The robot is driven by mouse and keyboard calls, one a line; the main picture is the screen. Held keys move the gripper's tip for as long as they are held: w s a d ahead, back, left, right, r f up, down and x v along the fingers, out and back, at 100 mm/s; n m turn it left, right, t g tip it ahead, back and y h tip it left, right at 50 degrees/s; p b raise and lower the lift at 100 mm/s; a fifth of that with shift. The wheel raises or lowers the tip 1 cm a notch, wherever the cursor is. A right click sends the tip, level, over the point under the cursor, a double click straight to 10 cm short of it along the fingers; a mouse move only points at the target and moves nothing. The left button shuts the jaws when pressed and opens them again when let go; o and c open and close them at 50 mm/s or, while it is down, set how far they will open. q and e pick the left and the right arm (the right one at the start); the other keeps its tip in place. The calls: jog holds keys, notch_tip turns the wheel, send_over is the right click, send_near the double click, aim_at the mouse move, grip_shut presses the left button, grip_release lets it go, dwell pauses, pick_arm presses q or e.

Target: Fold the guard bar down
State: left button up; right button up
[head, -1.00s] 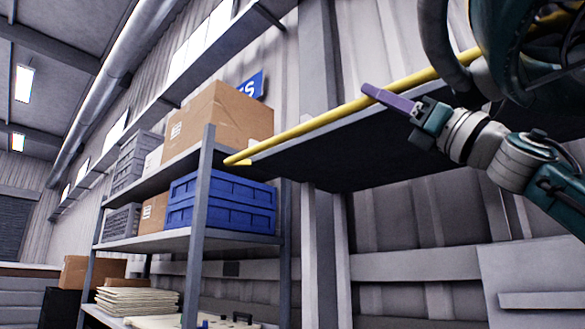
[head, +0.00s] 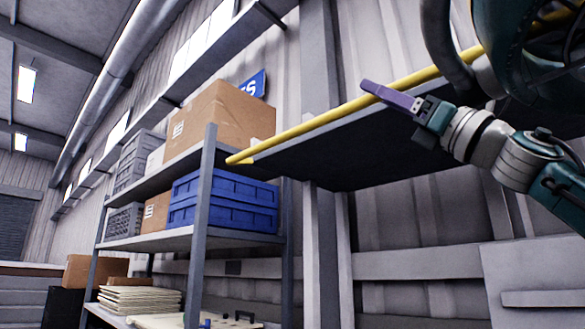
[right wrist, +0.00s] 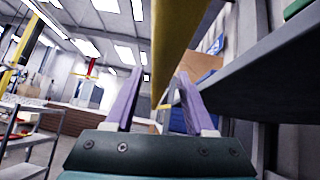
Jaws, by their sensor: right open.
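The guard bar (head: 330,112) is a long yellow bar running along the front edge of a dark, flat platform (head: 370,150) in the head view. My right gripper (head: 376,92) reaches in from the right, its purple fingers at the bar. In the right wrist view the bar (right wrist: 173,45) comes down from the top, and its lower part shows between the two spread fingers of the gripper (right wrist: 160,78). The fingers are open; I cannot tell whether either touches the bar. My left gripper is out of view.
A metal shelf rack (head: 203,215) stands left of the platform, with a cardboard box (head: 215,120) on top and blue crates (head: 222,205) below. A ribbed wall (head: 420,215) lies behind the platform. The space under the platform looks clear.

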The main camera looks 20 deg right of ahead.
jog(key=b+v, duration=0.5)
jog(key=v, duration=0.4)
jog(key=shift+s+f+b, duration=0.3)
jog(key=shift+d, duration=0.1)
